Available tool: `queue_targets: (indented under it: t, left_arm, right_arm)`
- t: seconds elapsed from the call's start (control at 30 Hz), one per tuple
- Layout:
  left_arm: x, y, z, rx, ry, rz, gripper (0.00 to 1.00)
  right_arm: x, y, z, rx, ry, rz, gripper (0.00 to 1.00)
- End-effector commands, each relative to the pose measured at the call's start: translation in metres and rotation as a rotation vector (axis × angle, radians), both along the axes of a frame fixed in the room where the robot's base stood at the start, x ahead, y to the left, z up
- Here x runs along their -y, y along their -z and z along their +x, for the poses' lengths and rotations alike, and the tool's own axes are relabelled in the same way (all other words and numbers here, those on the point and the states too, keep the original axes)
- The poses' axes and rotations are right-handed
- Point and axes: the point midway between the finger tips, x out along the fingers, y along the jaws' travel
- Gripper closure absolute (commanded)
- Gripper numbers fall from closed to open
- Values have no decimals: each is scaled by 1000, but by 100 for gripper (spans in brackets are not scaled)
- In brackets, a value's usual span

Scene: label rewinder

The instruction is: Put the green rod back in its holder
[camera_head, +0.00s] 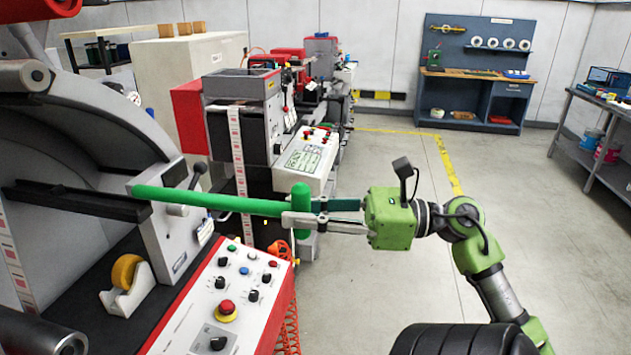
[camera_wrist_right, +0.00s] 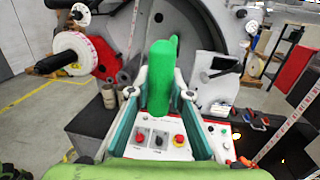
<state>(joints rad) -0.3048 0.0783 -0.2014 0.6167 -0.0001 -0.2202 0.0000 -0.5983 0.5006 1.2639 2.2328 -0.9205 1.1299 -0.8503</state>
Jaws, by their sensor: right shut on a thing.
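The green rod (camera_head: 215,200) is held roughly level, with its long part pointing left across the front of the machine. An upright green part (camera_head: 301,195) stands at its right end, between the fingers. My right gripper (camera_head: 300,218) is shut on the rod at that end. In the right wrist view the green rod (camera_wrist_right: 160,78) stands between the two fingers (camera_wrist_right: 160,98). The rod's far end overlaps a black bar (camera_head: 75,200) on the machine in the picture; I cannot tell whether they touch. I cannot make out the rod's holder. My left gripper is not in view.
The control panel (camera_head: 228,305) with buttons and knobs lies below the rod. A tape dispenser (camera_head: 128,285) stands left of it. Another machine console (camera_head: 307,160) is behind the gripper. The grey floor (camera_head: 400,290) right of the machines is open.

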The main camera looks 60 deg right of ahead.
Motion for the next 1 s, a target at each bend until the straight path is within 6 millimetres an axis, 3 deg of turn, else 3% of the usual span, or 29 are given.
queue_targets:
  t: [1.0]
  left_arm:
    - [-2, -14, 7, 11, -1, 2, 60]
  right_arm:
    - [-32, 0, 76, 1, -1, 0, 100]
